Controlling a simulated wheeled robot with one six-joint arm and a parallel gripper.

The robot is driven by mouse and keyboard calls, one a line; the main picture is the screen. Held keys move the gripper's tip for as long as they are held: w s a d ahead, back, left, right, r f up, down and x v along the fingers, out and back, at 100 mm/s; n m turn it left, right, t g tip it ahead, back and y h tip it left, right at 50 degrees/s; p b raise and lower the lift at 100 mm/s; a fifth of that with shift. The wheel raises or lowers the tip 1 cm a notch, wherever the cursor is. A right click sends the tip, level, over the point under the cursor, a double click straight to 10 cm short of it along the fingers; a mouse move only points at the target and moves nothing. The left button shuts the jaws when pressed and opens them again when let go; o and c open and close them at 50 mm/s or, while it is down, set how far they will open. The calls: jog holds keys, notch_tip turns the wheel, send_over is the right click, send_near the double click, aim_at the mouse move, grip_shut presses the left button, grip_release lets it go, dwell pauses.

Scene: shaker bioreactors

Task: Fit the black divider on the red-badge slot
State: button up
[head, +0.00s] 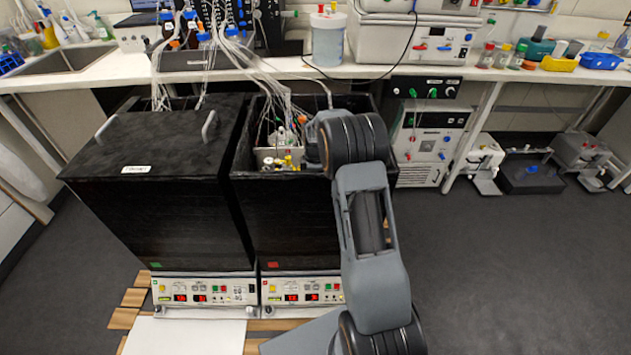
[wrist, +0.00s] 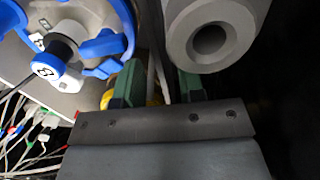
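The red badge (head: 273,264) is low on the front of the right black box (head: 290,222), whose top is open. The left black box (head: 165,230) carries a green badge (head: 155,265). Its top is covered by a black panel (head: 150,150) with two grey handles and a white label. I cannot tell whether this panel is the divider. My gripper (wrist: 160,86) shows two green fingers apart, with thin tubes and something yellow visible behind the gap. It holds nothing I can see. In the head view my arm reaches over the right box and hides most of the gripper.
The right box holds vessel fittings and cables (head: 283,140). In the wrist view a blue-rimmed vessel head (wrist: 95,45) and a grey hollow cylinder (wrist: 210,38) are close to the fingers. The white bench (head: 120,70) runs behind.

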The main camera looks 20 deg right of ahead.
notch_tip(320, 180, up, 12)
jog(key=shift+r+p, duration=0.2)
jog(key=shift+p, duration=0.15)
dwell(0.5)
jog(key=s+a+r+m+t+p, duration=0.2)
jog(key=s+a+r+m+p, duration=0.4)
jog(key=s+r, duration=0.6)
jog(key=s+a+r+m+p, duration=0.1)
jog(key=s+a+m, duration=0.2)
jog(key=s, duration=0.4)
jog(key=s+a+r+m+t+p, duration=0.1)
jog(key=s+a+m, duration=0.2)
jog(key=s, duration=0.4)
jog(key=shift+s+m+t, duration=0.3)
jog(key=shift+m, duration=0.4)
jog(key=shift+f, duration=0.1)
